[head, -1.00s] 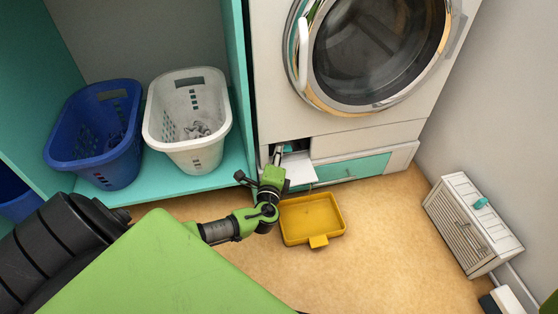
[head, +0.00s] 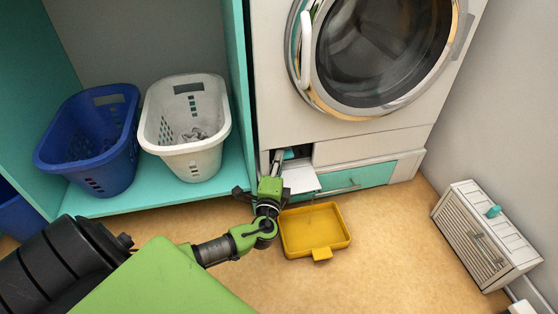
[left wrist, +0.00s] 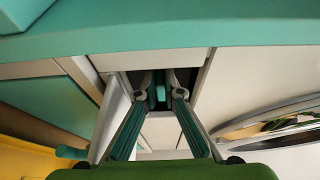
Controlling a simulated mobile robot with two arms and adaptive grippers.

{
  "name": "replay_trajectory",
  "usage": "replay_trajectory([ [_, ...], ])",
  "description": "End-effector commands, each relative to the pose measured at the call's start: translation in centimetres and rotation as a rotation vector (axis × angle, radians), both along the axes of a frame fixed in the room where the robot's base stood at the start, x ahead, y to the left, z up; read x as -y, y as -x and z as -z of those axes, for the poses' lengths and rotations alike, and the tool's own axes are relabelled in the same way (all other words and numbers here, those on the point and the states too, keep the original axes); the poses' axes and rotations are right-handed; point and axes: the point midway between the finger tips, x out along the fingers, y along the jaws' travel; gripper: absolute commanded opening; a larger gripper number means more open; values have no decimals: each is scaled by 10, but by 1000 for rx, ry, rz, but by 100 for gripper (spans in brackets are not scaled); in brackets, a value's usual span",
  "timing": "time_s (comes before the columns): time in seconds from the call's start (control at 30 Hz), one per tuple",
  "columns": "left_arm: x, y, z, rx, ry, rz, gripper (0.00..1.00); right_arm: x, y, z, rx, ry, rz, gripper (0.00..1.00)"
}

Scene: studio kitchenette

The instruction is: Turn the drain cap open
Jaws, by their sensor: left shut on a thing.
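The drain cap (left wrist: 161,93) is a small teal piece inside the dark opening low on the washing machine's left front. In the left wrist view it sits between the fingertips of my left gripper (left wrist: 163,84). That gripper (head: 277,163) reaches into the opening from below in the head view and is shut on the cap. A bit of teal (head: 288,154) shows beside the fingers there. The white hatch flap (head: 301,179) hangs open beside the gripper. The cap's exact turn angle is hard to tell. My right gripper is not in view.
A yellow tray (head: 316,224) lies on the floor below the hatch. A teal-fronted drawer (head: 362,178) is to the right of the flap. Blue (head: 98,170) and white (head: 195,158) baskets stand on the teal shelf at left. A white slatted box (head: 470,250) is at right.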

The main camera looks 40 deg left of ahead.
Motion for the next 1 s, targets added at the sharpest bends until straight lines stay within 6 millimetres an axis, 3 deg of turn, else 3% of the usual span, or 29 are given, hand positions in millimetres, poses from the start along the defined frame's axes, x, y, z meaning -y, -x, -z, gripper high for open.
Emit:
replay_trajectory([
  [0.03,0,1,2,-2,3,-2,0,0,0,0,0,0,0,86],
  [0.1,0,1,2,-2,2,-2,24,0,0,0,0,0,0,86],
  [0.13,0,1,2,-2,2,-2,25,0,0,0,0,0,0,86],
  [0.57,4,7,1,-1,2,1,25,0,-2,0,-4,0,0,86],
  [1.0,42,84,3,-4,3,-1,25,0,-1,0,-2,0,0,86],
])
